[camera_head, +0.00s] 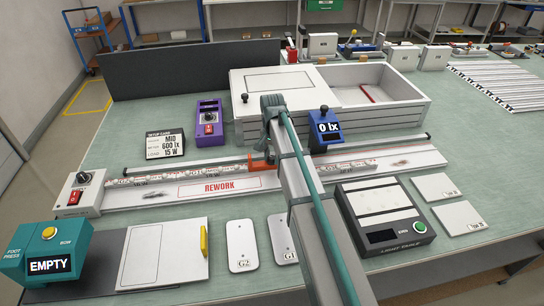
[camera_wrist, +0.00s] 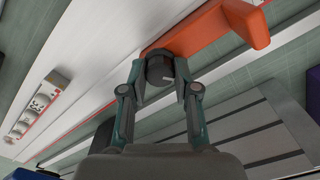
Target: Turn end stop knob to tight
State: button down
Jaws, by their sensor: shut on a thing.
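The orange end stop (camera_wrist: 205,30) sits on the white rail in the wrist view. Its dark round knob (camera_wrist: 158,68) is between my fingertips, with a pale pointer line on its face. My gripper (camera_wrist: 162,82) is shut on the knob, one finger on each side. In the camera_head view part of the orange end stop (camera_head: 260,163) shows on the rail beside my arm. The knob is hidden there behind my arm. I cannot read any tight or loose mark in either view.
The rail (camera_head: 200,180) runs across the table, with a REWORK label below it. A purple box (camera_head: 209,122) and a setup card (camera_head: 165,144) stand behind. A light table (camera_head: 383,232) lies at front right.

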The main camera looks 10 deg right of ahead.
aim_at(272, 157)
jog(key=m, duration=0.6)
jog(key=shift+m, duration=0.3)
dwell(0.4)
jog(key=c, duration=0.9)
grip_release()
jog(key=shift+o, duration=0.2)
notch_tip(272, 157, up, 12)
notch_tip(272, 157, down, 12)
dwell(0.5)
